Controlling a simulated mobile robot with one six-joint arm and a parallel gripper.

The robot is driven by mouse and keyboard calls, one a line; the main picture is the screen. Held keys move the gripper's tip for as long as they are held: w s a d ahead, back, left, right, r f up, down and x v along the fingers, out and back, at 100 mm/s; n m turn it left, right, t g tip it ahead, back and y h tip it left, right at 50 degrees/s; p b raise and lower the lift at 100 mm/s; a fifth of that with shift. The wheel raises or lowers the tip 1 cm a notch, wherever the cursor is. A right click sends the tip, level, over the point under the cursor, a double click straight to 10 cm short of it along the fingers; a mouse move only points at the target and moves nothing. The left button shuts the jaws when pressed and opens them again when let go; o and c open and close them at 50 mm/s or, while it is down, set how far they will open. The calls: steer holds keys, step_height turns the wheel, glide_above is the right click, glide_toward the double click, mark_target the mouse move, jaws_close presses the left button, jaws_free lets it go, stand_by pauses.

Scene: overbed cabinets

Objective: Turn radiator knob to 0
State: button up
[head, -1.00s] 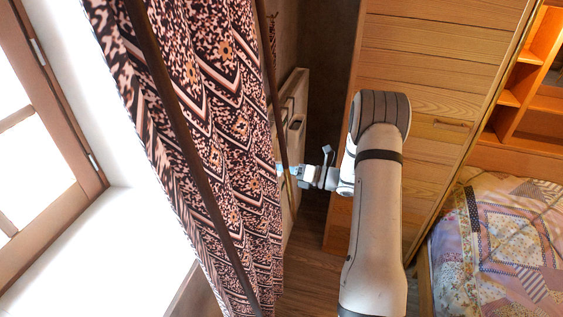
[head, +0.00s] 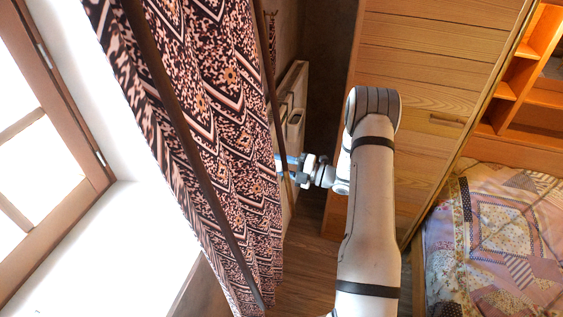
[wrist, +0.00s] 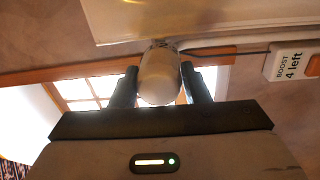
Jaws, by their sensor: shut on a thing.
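The radiator knob (wrist: 160,75) is a pale rounded cylinder in the wrist view, below the bottom edge of a cream panel that looks like the radiator (wrist: 200,18). My gripper (wrist: 162,88) has one dark finger on each side of the knob and is shut on it. The knob's markings cannot be read. In the head view my gripper (head: 284,166) reaches left to the edge of the curtain, beside the pale radiator (head: 293,115). The knob is not distinguishable there.
A patterned curtain (head: 215,130) hangs left of my gripper, by a bright window. A wooden cabinet (head: 425,70) stands behind my arm, and a quilted bed (head: 500,235) is at right.

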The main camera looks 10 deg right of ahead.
steer(key=shift+m, duration=0.6)
steer(key=o, duration=1)
steer(key=shift+d, duration=0.1)
steer(key=b+v, duration=0.2)
steer(key=v, duration=0.5)
steer(key=shift+s+d+f, duration=0.1)
steer(key=shift+s+d, duration=0.15)
steer(key=shift+d, duration=0.05)
